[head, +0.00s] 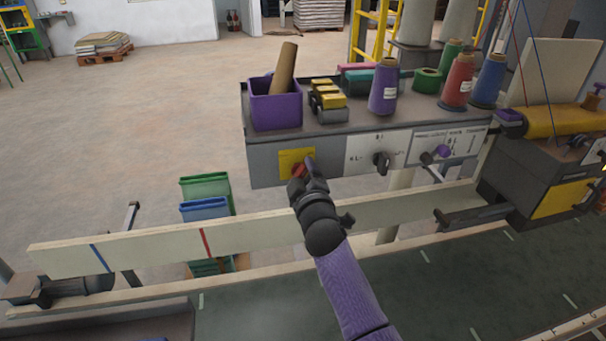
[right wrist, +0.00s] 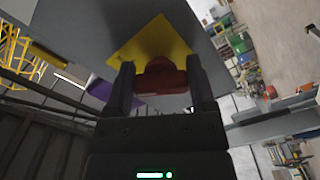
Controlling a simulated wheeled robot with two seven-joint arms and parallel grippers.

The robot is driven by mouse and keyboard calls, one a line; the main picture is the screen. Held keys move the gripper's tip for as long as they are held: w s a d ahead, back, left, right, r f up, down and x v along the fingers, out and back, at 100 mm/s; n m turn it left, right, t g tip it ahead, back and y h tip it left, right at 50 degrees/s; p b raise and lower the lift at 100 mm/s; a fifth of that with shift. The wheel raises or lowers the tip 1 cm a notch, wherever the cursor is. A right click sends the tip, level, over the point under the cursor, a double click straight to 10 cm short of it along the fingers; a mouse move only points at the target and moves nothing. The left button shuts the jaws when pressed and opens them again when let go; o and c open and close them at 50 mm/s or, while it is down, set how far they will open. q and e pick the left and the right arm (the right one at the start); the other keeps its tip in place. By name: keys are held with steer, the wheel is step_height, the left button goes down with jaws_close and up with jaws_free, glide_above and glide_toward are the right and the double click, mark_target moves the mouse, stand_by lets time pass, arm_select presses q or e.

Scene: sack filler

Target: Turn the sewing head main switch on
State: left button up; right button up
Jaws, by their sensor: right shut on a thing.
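The main switch is a red rotary knob (head: 299,170) on a yellow plate (head: 290,158) at the left of the grey control panel's front face. My right gripper (head: 309,172) is at the panel with its fingers at the knob, partly covering it in the head view. In the right wrist view the red knob (right wrist: 161,78) sits between the two fingers, in front of the yellow plate (right wrist: 150,45), and my right gripper (right wrist: 160,90) is shut on it. Which position the knob points to cannot be told. My left gripper is not in view.
Right of the switch are a black knob (head: 381,162) and a purple knob (head: 440,152) on white plates. A purple bin (head: 275,108) and thread cones (head: 384,88) stand on the panel's top. A pale rail (head: 150,240) runs below, above a dark green conveyor (head: 270,310).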

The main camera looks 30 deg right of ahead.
steer(key=shift+f+m, duration=0.1)
steer(key=shift+m, duration=0.8)
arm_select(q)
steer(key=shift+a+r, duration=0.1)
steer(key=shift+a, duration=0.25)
arm_select(e)
steer(key=shift+m, duration=0.3)
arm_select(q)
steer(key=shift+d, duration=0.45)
arm_select(e)
steer(key=o, duration=1.2)
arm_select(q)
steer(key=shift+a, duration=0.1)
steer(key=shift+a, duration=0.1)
arm_select(e)
steer(key=shift+s, duration=0.1)
